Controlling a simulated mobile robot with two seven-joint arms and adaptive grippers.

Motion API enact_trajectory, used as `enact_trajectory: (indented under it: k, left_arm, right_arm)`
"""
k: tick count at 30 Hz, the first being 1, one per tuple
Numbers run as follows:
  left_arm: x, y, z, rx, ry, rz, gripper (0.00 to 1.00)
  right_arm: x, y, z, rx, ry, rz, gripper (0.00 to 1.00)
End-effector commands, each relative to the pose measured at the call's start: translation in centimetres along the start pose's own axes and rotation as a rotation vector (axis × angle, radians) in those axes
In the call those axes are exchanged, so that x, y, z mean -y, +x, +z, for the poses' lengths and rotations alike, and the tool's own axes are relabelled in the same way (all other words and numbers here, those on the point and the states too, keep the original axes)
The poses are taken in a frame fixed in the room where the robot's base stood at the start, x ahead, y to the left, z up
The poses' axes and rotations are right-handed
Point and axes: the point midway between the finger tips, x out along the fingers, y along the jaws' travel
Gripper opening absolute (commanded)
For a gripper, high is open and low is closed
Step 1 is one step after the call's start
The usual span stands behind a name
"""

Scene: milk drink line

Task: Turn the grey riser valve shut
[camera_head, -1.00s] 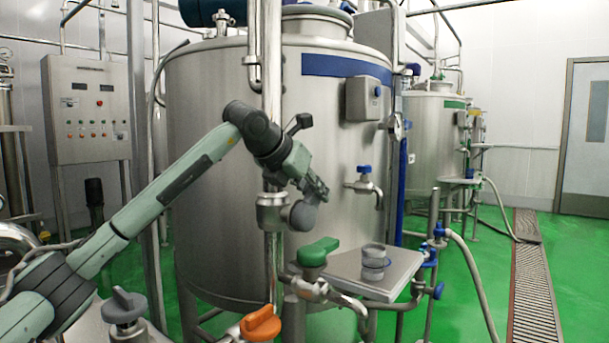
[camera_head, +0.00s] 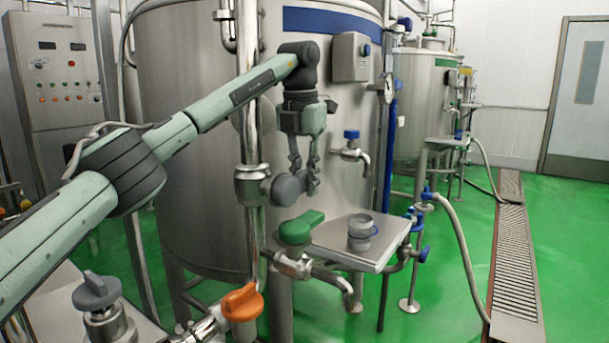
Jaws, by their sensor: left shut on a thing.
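The grey riser valve sits on the upright steel pipe left of centre, its steel body around the pipe and its round grey handle (camera_head: 287,189) facing right. My left gripper (camera_head: 306,185) points straight down from its wrist, with its fingers at the right side of this handle. It is shut on the handle; the fingers hide part of it, so how far the handle is turned is hard to tell. My right gripper is not in view.
A green valve handle (camera_head: 301,227), an orange one (camera_head: 242,302) and another grey one (camera_head: 97,291) stand below. The large tank (camera_head: 195,150) stands close behind. Green floor lies open at right.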

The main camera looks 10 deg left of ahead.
Motion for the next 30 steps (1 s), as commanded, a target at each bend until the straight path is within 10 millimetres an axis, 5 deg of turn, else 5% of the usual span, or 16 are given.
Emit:
enact_trajectory:
  k: [24,25,30]
  left_arm:
    - [0.04,0.89,-0.18,-0.116,0.001,-0.001,0.0]
    - [0.03,0.9,-0.18,-0.116,0.001,-0.001,0.19]
    - [0.03,0.82,-0.13,-0.113,0.001,-0.001,0.38]
  right_arm:
    - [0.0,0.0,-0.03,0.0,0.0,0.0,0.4]
    - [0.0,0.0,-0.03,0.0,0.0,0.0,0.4]
    - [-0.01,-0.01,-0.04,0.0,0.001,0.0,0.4]
